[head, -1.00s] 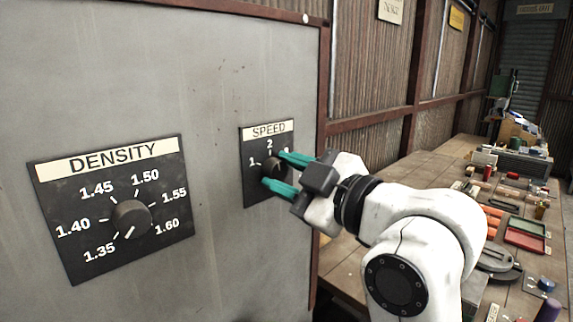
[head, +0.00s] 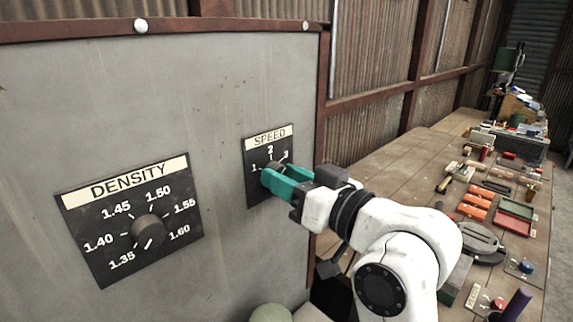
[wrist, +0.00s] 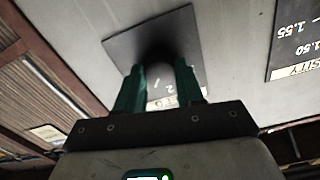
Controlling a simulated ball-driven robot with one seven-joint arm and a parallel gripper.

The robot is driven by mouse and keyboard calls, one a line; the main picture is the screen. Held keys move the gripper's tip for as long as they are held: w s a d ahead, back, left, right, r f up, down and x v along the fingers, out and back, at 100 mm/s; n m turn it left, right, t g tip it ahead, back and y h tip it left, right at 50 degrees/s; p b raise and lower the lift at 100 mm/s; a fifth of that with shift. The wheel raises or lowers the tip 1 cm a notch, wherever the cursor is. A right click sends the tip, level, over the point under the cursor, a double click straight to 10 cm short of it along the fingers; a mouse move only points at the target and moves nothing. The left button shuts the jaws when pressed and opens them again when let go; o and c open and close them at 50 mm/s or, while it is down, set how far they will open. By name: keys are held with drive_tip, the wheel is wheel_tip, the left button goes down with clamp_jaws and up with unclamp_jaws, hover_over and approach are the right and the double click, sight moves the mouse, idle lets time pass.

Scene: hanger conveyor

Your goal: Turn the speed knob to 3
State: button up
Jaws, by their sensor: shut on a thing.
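The speed knob (head: 274,166) is a dark round knob on a black plate labelled SPEED (head: 254,190), with the marks 1, 2 and 3 around it. My gripper (head: 272,180) is at the knob with its teal fingers shut on it. In the wrist view the dark knob (wrist: 158,55) sits between the two finger ends of my gripper (wrist: 157,78). The fingers hide much of the knob in the head view. I cannot tell which number its pointer faces.
A density knob (head: 149,229) on its own black plate (head: 92,260) is at the left of the same grey panel (head: 130,120). A long wooden workbench (head: 385,170) with tools and trays runs along the corrugated wall at the right.

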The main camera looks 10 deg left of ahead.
drive_tip(key=shift+f+m+p, duration=0.1)
drive_tip(key=shift+m+p, duration=1.25)
drive_tip(key=shift+m, duration=0.65)
drive_tip(key=o, duration=1)
drive_tip(key=shift+o, duration=0.2)
drive_tip(key=b+v, duration=0.3)
drive_tip(key=v, duration=0.7)
drive_tip(key=shift+s+d, duration=0.25)
drive_tip(key=shift+d, duration=0.05)
